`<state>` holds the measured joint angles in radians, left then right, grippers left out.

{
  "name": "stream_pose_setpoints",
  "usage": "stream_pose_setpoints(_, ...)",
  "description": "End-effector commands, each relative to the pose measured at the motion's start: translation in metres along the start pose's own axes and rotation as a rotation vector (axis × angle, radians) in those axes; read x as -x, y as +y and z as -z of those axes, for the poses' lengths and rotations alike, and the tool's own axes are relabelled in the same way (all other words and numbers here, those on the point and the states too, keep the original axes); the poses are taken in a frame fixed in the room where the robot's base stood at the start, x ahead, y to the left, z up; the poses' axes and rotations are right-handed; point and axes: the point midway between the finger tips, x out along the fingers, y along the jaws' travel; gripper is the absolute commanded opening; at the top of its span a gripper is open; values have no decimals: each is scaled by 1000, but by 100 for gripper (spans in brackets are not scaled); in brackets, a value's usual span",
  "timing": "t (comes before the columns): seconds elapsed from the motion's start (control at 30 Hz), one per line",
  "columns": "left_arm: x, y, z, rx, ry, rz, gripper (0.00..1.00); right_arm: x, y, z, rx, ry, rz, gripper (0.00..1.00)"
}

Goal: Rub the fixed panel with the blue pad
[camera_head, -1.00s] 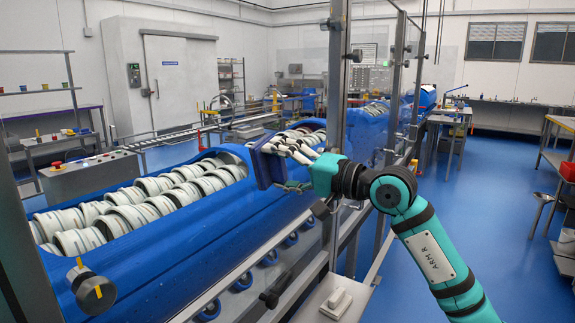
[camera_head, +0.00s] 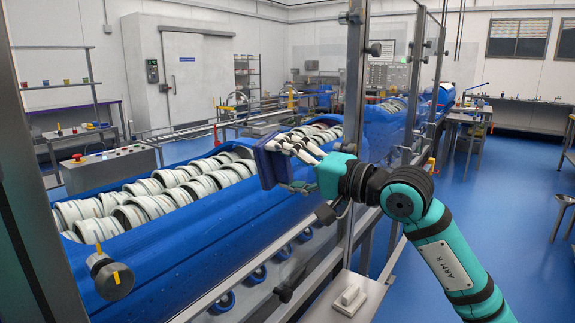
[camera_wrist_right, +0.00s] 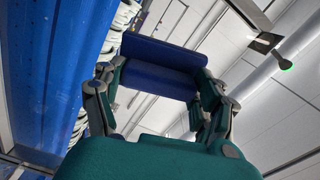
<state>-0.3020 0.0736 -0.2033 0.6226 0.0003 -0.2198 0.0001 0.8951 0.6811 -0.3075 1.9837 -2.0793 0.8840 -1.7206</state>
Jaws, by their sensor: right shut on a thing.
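My right gripper (camera_head: 285,163) is shut on the blue pad (camera_head: 265,168), a dark blue block held upright at its fingertips. In the right wrist view the pad (camera_wrist_right: 160,66) spans between the two fingers. Clear panels stand in a frame of metal posts along the blue machine. One clear panel (camera_head: 391,105) shows right of the near post; which panel is the fixed one I cannot tell for sure. The pad is left of the near post, in front of the machine; contact with a panel cannot be made out. My left gripper is not in view.
The near metal post (camera_head: 355,90) stands close to my right gripper. The blue machine (camera_head: 190,245) carries rows of white rings (camera_head: 150,195). A knob (camera_head: 110,275) with yellow marks is at lower left. A white block (camera_head: 349,297) lies on the ledge. Blue floor is open at right.

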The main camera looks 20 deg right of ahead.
Motion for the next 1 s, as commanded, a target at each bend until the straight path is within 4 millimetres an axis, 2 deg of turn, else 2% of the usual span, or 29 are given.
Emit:
stream_pose_setpoints(0.6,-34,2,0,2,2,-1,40,56,2,0,3,3,1,37)
stream_pose_setpoints(1.0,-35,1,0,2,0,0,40,60,0,0,1,1,1,37)
